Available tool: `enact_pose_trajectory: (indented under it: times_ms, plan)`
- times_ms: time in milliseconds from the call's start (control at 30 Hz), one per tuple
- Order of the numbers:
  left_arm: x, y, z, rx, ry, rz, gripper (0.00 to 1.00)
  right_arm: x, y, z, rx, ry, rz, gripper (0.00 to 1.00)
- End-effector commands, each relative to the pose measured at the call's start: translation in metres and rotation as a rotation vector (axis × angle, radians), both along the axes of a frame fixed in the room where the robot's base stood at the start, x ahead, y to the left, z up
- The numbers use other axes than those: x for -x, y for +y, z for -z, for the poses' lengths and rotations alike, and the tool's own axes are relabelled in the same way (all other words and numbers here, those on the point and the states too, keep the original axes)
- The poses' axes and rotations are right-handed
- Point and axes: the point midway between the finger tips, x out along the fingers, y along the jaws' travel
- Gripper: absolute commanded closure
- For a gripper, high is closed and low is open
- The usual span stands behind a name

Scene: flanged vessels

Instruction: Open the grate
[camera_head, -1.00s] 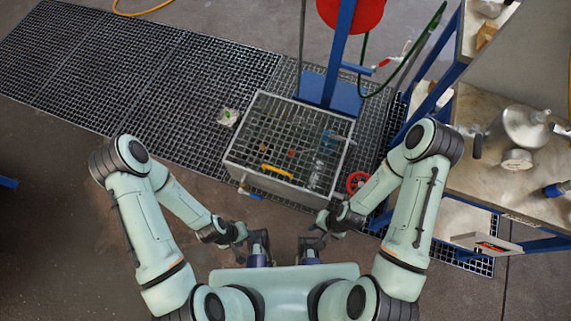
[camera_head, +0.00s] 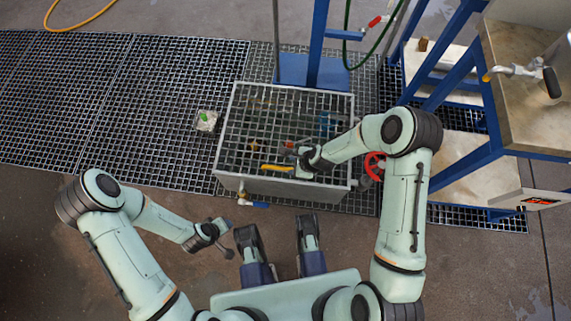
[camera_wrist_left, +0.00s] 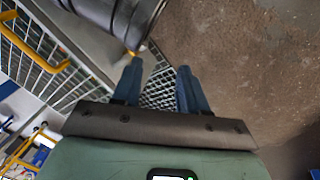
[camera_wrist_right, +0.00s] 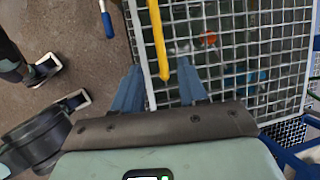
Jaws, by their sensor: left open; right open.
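The grate (camera_head: 265,115) is a grey metal mesh lying flat on top of a grey box (camera_head: 265,187). A yellow bar handle (camera_head: 276,168) sits along its front edge; the right wrist view also shows the handle (camera_wrist_right: 157,45). My right gripper (camera_head: 300,166) is over the front of the grate at the right end of the handle. In the right wrist view its open fingers (camera_wrist_right: 160,72) are spread on either side of the handle's line; I cannot tell whether they touch it. My left gripper (camera_head: 228,238) is open and empty in front of the box, and its fingers (camera_wrist_left: 160,72) show apart.
Floor grating (camera_head: 150,100) spreads left of the box. A blue post (camera_head: 315,45) stands behind it. A red handwheel (camera_head: 375,166) is at its right, near my right arm. A blue-framed bench (camera_head: 500,60) stands at the right. A small block (camera_head: 206,120) lies left of the box.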

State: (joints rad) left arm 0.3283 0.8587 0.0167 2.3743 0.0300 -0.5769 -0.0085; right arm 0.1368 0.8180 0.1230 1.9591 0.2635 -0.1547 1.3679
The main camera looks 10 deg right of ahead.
Motion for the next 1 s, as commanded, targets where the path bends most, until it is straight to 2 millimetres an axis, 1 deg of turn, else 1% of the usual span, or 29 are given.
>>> enact_pose_trajectory:
  times_ms: [33, 200, 300, 400, 567, 833, 867, 900, 967, 1000]
  plan:
    - [0.008, 0.001, 0.011, 0.001, 0.028, -0.003, 0.57, -0.003, 0.005, 0.016, 0.000, 0.002, -0.003, 0.58]
    - [0.032, 0.005, 0.032, 0.005, 0.109, -0.006, 0.57, -0.013, 0.015, 0.048, 0.001, 0.002, -0.004, 0.58]
    - [0.044, 0.006, 0.040, 0.008, 0.147, -0.010, 0.57, -0.018, 0.021, 0.062, 0.001, 0.001, -0.003, 0.58]
    - [0.052, 0.007, 0.046, 0.010, 0.178, -0.012, 0.57, -0.022, 0.024, 0.072, 0.001, 0.001, -0.004, 0.58]
    - [0.060, 0.008, 0.050, 0.011, 0.203, -0.014, 0.57, -0.025, 0.026, 0.080, 0.001, 0.001, -0.002, 0.58]
    - [0.061, 0.008, 0.050, 0.012, 0.206, -0.015, 0.57, -0.025, 0.027, 0.081, 0.001, 0.001, -0.002, 0.58]
    - [0.061, 0.008, 0.050, 0.012, 0.206, -0.015, 0.57, -0.025, 0.027, 0.081, 0.001, 0.001, -0.002, 0.61]
    - [0.061, 0.008, 0.050, 0.012, 0.206, -0.015, 0.57, -0.025, 0.027, 0.081, 0.001, 0.001, -0.002, 0.74]
    - [0.061, 0.008, 0.050, 0.012, 0.206, -0.015, 0.57, -0.025, 0.027, 0.081, 0.001, 0.001, -0.002, 0.94]
    - [0.061, 0.008, 0.050, 0.012, 0.206, -0.015, 0.57, -0.025, 0.027, 0.081, 0.002, 0.000, -0.003, 1.00]
